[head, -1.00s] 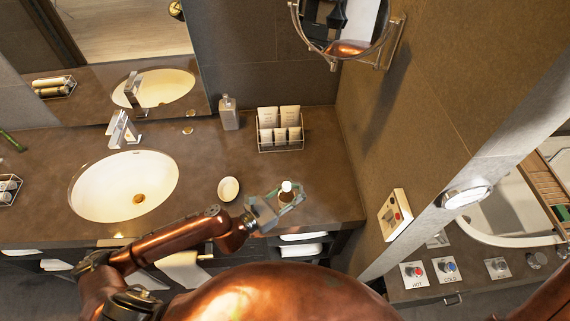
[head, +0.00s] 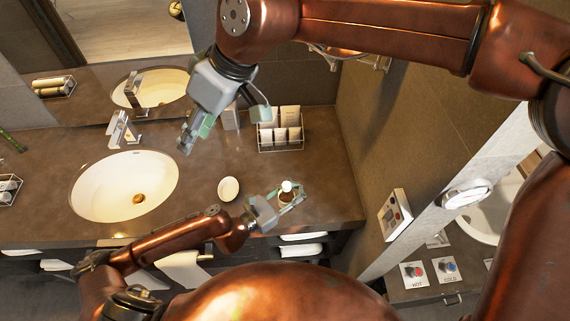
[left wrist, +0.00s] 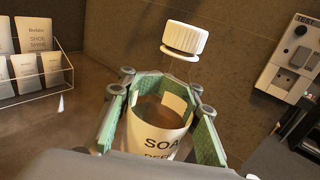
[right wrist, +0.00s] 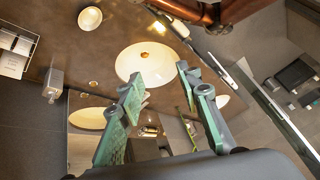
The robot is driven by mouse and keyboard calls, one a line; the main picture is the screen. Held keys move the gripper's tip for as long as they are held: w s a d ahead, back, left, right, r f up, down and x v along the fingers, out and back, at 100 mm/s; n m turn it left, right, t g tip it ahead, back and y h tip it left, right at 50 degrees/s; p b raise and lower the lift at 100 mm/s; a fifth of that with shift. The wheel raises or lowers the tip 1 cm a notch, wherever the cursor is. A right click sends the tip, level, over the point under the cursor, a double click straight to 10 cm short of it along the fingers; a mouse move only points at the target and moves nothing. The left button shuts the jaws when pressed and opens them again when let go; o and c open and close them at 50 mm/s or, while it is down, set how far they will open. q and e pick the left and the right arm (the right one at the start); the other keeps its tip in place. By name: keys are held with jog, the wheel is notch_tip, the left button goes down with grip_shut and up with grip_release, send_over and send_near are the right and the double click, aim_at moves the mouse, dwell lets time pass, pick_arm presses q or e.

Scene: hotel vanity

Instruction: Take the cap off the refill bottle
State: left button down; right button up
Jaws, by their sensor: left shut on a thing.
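The refill bottle is clear with brown contents and a white label reading "SOA…" (left wrist: 155,141). Its white ribbed cap (left wrist: 185,39) is on the neck at the top. In the head view the cap (head: 287,186) shows near the counter's front edge. My left gripper (head: 290,197) is shut around the bottle's body, below the cap, with green pads on both sides. My right gripper (head: 223,129) is open and empty, above the counter between the sink and the rack, away from the bottle. Its spread fingers also show in the right wrist view (right wrist: 157,80).
The sink (head: 125,186) and faucet (head: 122,130) are at left. A small white dish (head: 228,189) lies left of the bottle. A grey dispenser (head: 231,117), partly hidden by my right gripper, and a wire rack of packets (head: 281,148) stand at the back. A wall mirror hangs above.

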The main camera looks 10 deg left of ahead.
jog(key=w+d+f+m+h, duration=0.2)
jog(key=f, duration=0.4)
jog(key=w+d+f+m+h, duration=0.1)
jog(key=w+d+f, duration=0.15)
jog(key=f, duration=0.25)
jog(key=m+t+h, duration=0.1)
jog(key=m+h, duration=0.2)
jog(key=m, duration=0.1)
send_over(285, 185)
notch_tip(285, 185, down, 9)
jog(key=shift+r, duration=0.15)
jog(key=shift+d+f, duration=0.1)
jog(key=shift+f, duration=0.15)
notch_tip(285, 185, down, 8)
jog(key=shift+r, duration=0.2)
jog(key=shift+c, duration=0.5)
grip_shut()
